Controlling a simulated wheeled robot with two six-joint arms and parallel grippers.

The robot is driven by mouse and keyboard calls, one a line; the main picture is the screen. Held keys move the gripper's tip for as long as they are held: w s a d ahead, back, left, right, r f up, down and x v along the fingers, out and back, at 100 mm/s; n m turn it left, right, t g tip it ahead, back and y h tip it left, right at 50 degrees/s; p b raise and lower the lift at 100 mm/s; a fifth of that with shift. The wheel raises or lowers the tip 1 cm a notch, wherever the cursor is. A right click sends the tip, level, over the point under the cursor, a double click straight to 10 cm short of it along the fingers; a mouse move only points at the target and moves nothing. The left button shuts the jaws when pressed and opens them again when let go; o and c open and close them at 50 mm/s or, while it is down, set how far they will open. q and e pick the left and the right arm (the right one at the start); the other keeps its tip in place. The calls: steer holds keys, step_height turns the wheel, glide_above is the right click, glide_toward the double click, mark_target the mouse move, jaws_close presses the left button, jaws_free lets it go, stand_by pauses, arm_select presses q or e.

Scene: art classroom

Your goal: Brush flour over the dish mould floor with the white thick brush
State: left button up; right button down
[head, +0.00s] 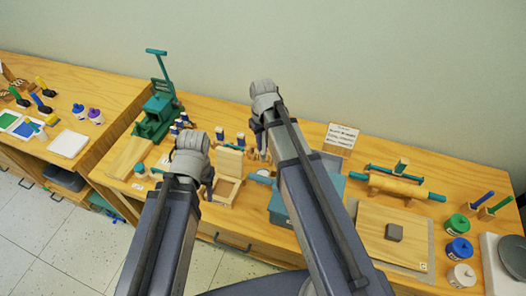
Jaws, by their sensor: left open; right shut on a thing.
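My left gripper (207,182) is open above the table, close to the left side of a pale wooden piece with an upright back (230,162). My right gripper (264,152) is further right and back. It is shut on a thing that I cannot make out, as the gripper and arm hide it. I cannot make out the white thick brush or flour for certain. The pale wooden piece may be the dish mould, but its floor is partly hidden by my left gripper, so I cannot tell.
A green press (157,105) stands at the left of the wooden table. A teal box (281,208) is partly behind my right arm. A sign (341,136) stands behind.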

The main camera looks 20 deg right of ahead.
mark_target(263, 161)
steer(key=shift+f+b, duration=1.55)
steer(key=shift+f, duration=0.35)
steer(key=shift+f, duration=0.15)
step_height(263, 161, down, 6)
steer(key=b, duration=0.6)
steer(key=shift+f+b, duration=0.35)
steer(key=shift+b, duration=0.2)
stand_by(0.6)
steer(key=shift+r, duration=0.1)
step_height(263, 161, up, 7)
steer(key=p, duration=0.7)
stand_by(0.6)
step_height(263, 161, up, 9)
steer(key=p, duration=0.9)
